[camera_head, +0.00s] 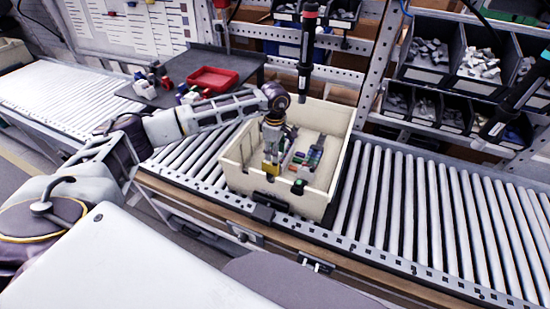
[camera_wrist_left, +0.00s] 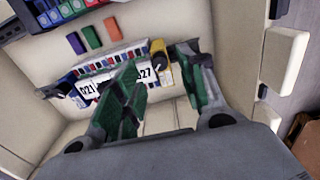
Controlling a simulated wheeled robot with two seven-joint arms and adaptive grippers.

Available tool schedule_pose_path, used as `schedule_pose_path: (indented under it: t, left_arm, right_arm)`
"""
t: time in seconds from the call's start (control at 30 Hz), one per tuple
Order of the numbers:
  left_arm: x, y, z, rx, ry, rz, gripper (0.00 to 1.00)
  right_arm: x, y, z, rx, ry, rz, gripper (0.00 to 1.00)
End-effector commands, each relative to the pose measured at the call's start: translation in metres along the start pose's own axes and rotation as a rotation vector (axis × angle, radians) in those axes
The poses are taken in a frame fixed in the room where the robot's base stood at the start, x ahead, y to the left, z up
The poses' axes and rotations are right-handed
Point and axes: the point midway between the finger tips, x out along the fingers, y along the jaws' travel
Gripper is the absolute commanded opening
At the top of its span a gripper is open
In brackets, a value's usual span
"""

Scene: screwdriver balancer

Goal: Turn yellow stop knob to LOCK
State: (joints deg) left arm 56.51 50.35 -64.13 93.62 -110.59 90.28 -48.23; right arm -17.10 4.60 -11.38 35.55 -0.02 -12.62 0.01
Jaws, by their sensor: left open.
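A small yellow part (camera_head: 271,168) shows at my left fingertips, inside the cream crate (camera_head: 322,201). My left gripper (camera_head: 270,152) points down into the crate. In the left wrist view, its green-padded fingers (camera_wrist_left: 159,60) are apart, with a gap on both sides of the piece. A black screwdriver (camera_head: 306,50) with a red band hangs above the crate. My right gripper is not in view.
The crate stands on a roller conveyor (camera_head: 430,215) and holds several coloured blocks and number labels. A dark table (camera_head: 180,95) with a red tray (camera_head: 213,79) is behind left. Another hanging tool (camera_head: 515,97) is at right, before bins of parts. The right rollers are clear.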

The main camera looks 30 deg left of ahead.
Motion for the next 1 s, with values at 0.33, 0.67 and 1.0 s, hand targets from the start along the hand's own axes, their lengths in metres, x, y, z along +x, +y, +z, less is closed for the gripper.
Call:
schedule_pose_path:
  t: [0.33,0.67,1.0]
  left_arm:
    - [0.035,0.0,0.001,0.001,-0.001,0.0,0.41]
    - [0.041,0.0,0.0,0.001,0.0,0.001,0.41]
    - [0.041,0.0,0.0,0.001,0.0,0.001,0.1]
  right_arm:
    - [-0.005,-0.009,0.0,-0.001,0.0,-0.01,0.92]
    - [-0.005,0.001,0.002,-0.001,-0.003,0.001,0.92]
    - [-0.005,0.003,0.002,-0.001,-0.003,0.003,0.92]
